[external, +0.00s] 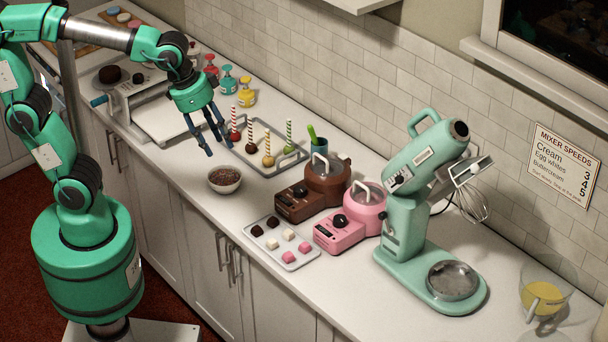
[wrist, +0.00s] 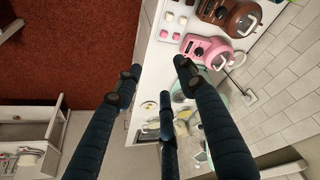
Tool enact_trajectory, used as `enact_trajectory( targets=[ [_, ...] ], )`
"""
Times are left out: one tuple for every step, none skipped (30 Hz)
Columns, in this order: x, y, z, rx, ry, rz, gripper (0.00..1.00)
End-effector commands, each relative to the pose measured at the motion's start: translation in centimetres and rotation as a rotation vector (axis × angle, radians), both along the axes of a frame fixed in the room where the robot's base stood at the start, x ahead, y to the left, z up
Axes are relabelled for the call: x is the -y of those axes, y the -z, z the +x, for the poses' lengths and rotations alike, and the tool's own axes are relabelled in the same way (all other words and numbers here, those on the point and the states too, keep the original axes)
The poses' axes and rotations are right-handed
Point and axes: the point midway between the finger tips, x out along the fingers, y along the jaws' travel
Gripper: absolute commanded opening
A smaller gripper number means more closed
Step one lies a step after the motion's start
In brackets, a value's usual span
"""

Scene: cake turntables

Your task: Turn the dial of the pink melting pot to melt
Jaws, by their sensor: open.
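The pink melting pot (external: 368,203) stands on the counter between the brown melting pot (external: 325,196) and the green stand mixer (external: 410,240). Its black dial (external: 341,221) is on the sloped front box, with the handled lid behind. In the wrist view the pink pot (wrist: 217,49) and its dial (wrist: 199,50) show at upper right. The setting the dial points to is too small to read. My gripper (external: 218,149) is open and empty, in the air up and left of the pink pot, apart from it. Its dark fingers (wrist: 156,76) spread in the wrist view.
A tray of sweets (external: 302,263) lies left of the pink pot. A bowl of brown bits (external: 224,180) and a rack of striped cake pops (external: 262,171) are near my gripper. The tall mixer stands close on the pot's right. A glass bowl (external: 545,298) is at far right.

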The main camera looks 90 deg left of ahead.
Motion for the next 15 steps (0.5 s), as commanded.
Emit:
enact_trajectory(
  targets=[
    [-0.3,0.0,1.2,-0.013,-0.017,-0.005,0.40],
    [-0.4,0.0,1.9,-0.020,-0.025,-0.008,0.40],
    [-0.6,0.1,2.8,-0.029,-0.039,-0.011,0.40],
    [-0.8,0.2,3.4,-0.036,-0.050,-0.015,0.40],
    [-1.0,0.2,4.1,-0.042,-0.060,-0.018,0.40],
    [-1.2,0.4,5.0,-0.051,-0.073,-0.022,0.40],
    [-1.4,0.4,5.6,-0.057,-0.084,-0.025,0.40],
    [-1.5,0.6,6.3,-0.063,-0.095,-0.027,0.40],
    [-1.8,0.8,7.2,-0.071,-0.107,-0.031,0.40],
    [-2.0,0.9,7.9,-0.079,-0.117,-0.034,0.40],
    [-2.1,1.1,8.5,-0.084,-0.128,-0.037,0.40],
    [-2.4,1.3,9.4,-0.093,-0.140,-0.040,0.40],
    [-2.6,1.5,10.1,-0.099,-0.151,-0.042,0.40],
    [-2.8,1.7,10.7,-0.105,-0.161,-0.046,0.40],
    [-3.0,2.0,11.6,-0.114,-0.176,-0.049,0.40]
  ],
)
